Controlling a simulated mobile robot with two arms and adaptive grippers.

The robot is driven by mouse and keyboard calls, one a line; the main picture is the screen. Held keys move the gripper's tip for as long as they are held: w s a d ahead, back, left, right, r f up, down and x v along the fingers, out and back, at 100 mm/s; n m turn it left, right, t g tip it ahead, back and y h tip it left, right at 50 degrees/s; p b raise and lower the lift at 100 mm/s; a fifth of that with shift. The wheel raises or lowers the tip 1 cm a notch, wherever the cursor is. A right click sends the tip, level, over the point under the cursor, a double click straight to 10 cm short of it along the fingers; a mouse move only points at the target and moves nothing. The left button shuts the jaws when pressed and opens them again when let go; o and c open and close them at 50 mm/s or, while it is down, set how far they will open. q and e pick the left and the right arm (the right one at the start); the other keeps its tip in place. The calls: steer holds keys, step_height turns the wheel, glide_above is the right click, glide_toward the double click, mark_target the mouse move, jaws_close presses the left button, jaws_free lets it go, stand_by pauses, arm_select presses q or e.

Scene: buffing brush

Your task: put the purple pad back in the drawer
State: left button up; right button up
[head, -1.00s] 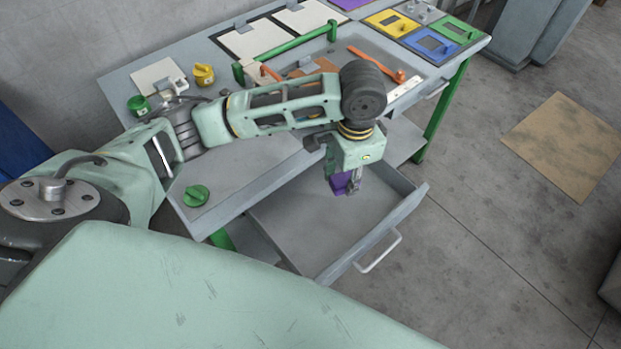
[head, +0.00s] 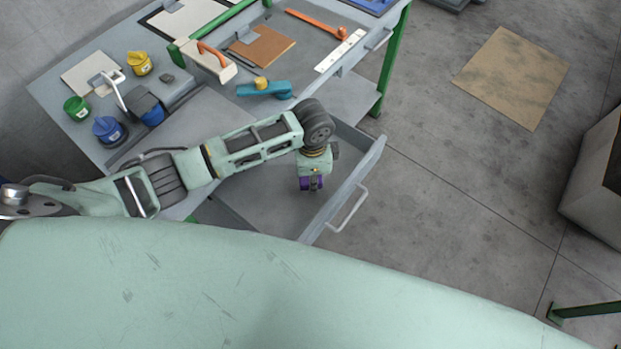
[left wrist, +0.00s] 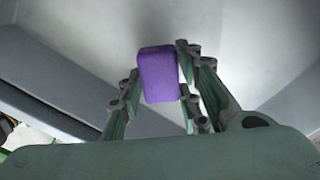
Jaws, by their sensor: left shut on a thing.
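The purple pad (left wrist: 158,75) is a small block held between the fingers of my left gripper (left wrist: 157,92) in the left wrist view. Whether the pad touches the drawer floor I cannot tell. My right gripper is not in view.
The workbench (head: 60,105) carries blue, green and yellow pots, a white-and-orange brush (head: 207,62), a teal tool (head: 264,89), a brown sheet (head: 262,46) and an orange-handled tool (head: 316,24). A tan board (head: 513,78) lies on the floor.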

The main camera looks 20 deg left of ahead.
arm_select(q)
step_height(320, 180, down, 2)
steer(key=shift+f, duration=0.1)
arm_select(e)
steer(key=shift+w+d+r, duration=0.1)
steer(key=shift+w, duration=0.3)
arm_select(q)
steer(key=shift+f, duration=0.15)
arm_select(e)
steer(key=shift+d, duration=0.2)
arm_select(q)
steer(key=o, duration=1.1)
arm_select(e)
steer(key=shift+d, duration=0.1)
arm_select(q)
steer(key=shift+r, duration=0.2)
step_height(320, 180, up, 12)
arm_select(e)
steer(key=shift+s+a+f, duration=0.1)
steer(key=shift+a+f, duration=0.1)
arm_select(q)
steer(key=shift+f, duration=0.15)
